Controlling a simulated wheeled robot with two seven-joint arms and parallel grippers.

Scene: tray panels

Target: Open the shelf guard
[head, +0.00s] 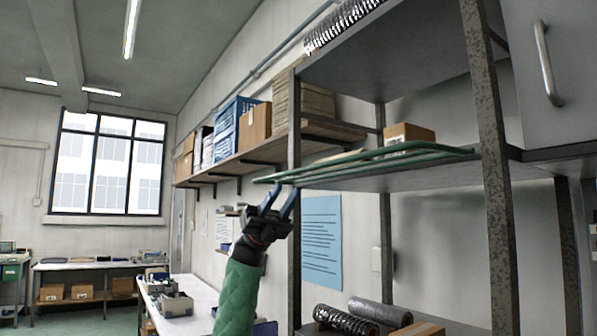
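The shelf guard (405,149) is a frame of green bars along the front of the middle shelf of the metal rack. It looks almost flat and edge-on, with its left end sticking out past the left post. My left gripper (283,189) has dark blue fingers spread apart, pointing up just under the guard's left end. Nothing shows between the fingers. I cannot tell whether a fingertip touches the bar. My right gripper is not in view.
The rack's speckled front post (491,170) stands at the right. A cardboard box (409,134) sits on the middle shelf (425,178) behind the guard. A grey cabinet door (558,65) is at the far right. Rolls (345,320) lie on the lower shelf.

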